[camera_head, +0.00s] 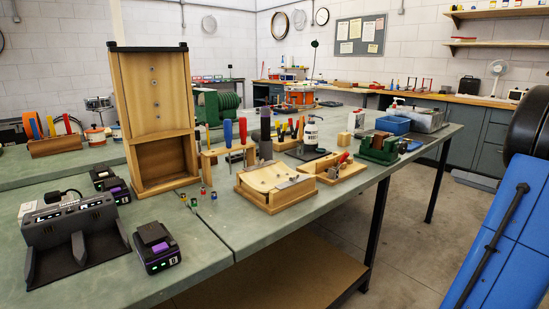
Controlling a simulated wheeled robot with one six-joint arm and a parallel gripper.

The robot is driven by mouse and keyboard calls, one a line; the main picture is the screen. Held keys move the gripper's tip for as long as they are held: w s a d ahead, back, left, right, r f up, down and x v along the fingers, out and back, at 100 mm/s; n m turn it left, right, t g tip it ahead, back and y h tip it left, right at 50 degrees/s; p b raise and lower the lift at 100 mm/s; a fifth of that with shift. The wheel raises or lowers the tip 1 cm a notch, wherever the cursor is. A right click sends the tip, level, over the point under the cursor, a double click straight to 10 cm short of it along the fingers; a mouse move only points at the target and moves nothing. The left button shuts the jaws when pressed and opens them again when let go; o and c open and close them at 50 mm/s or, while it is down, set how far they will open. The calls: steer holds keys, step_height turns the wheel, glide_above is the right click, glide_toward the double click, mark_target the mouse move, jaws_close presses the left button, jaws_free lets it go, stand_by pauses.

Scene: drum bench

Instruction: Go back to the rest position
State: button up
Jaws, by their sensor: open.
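My gripper is not in view, so I cannot see whether anything is near its fingers. The task names no object of its own. The green-topped bench (290,233) stretches from the front left to the back right.
A tall wooden frame (121,92) stands upright on the bench. A dark charger dock (72,232) and a battery pack (156,246) sit at front left. A wooden box (276,186), tool rack (229,155), green vise (379,148) and blue bin (392,125) stand further right. Floor (411,232) is clear beyond the bench.

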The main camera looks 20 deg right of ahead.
steer(key=w+a+f+g+y, duration=0.1)
steer(key=w+a+f+g, duration=0.15)
steer(key=a, duration=0.85)
steer(key=w+a+f+g, duration=0.1)
steer(key=a+g, duration=0.3)
steer(key=a, duration=0.7)
steer(key=w+a+f+g+y, duration=0.1)
steer(key=w+a+f+g, duration=0.15)
steer(key=a, duration=0.75)
steer(key=s+a+f+g+h, duration=0.35)
steer(key=s+a, duration=0.35)
steer(key=a, duration=0.5)
steer(key=s+a+f+h, duration=0.2)
steer(key=s, duration=0.3)
steer(key=s+a+f+n+h, duration=0.1)
steer(key=s+a+f+h, duration=0.2)
steer(key=s, duration=0.3)
steer(key=shift+s+t, duration=0.25)
steer(key=shift+t, duration=0.1)
steer(key=shift+a+f+h, duration=0.1)
steer(key=shift+h, duration=0.15)
